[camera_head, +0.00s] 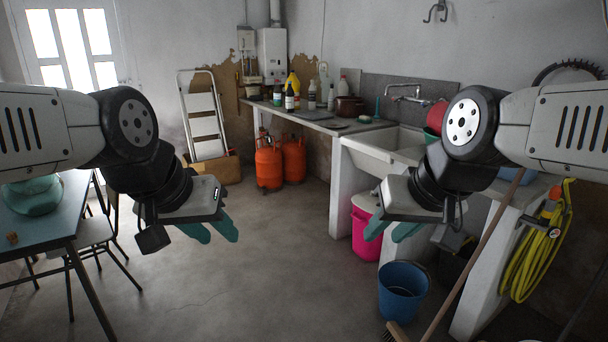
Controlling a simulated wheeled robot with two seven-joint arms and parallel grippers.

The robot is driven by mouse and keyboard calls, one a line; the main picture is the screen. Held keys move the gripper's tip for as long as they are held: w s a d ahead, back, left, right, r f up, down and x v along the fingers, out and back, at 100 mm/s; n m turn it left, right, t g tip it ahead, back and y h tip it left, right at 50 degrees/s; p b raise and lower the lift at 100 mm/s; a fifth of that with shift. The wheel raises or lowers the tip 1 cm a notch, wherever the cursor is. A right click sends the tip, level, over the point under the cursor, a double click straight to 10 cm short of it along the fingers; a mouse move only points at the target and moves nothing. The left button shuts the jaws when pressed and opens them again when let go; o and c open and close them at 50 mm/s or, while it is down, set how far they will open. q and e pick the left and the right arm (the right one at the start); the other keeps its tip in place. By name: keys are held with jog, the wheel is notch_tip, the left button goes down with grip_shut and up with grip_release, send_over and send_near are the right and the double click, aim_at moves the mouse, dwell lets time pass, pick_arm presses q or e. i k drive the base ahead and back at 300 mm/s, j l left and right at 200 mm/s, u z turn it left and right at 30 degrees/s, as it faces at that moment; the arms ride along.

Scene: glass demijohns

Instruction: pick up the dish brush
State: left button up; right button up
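I cannot make out the dish brush for certain. A slim teal upright item (377,107) stands on the counter by the left end of the sink, too small to identify. My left gripper (216,236) hangs over the open floor at left centre, its teal fingers apart and empty. My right gripper (385,237) is in front of the sink unit, its teal fingers also apart and empty. Both are well short of the counter items.
The counter (312,117) carries bottles and a brown pot (349,106) left of the sink (375,152). A pink bin (366,235), blue bucket (402,292) and leaning broom handle (470,257) stand at right. A table (62,205) and chair are at left. The middle floor is clear.

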aim_at(376, 119)
jog(key=i+u, duration=0.2)
jog(key=i, duration=1.65)
jog(key=i+j+z, duration=0.1)
jog(key=i+z, duration=0.3)
jog(key=i+j+z, duration=0.35)
jog(key=i, duration=0.25)
jog(key=i+j+z, duration=0.4)
jog(key=i+j, duration=0.3)
jog(key=i, duration=0.2)
jog(key=i+j+u, duration=0.15)
jog(key=i+j, duration=0.15)
jog(key=i, duration=0.15)
jog(key=i+j, duration=0.25)
jog(key=i, duration=0.25)
jog(key=i+j+u, duration=0.1)
jog(key=i+j, duration=0.15)
jog(key=i, duration=0.25)
jog(key=i+j+u, duration=0.1)
jog(key=i, duration=0.4)
jog(key=j, duration=0.1)
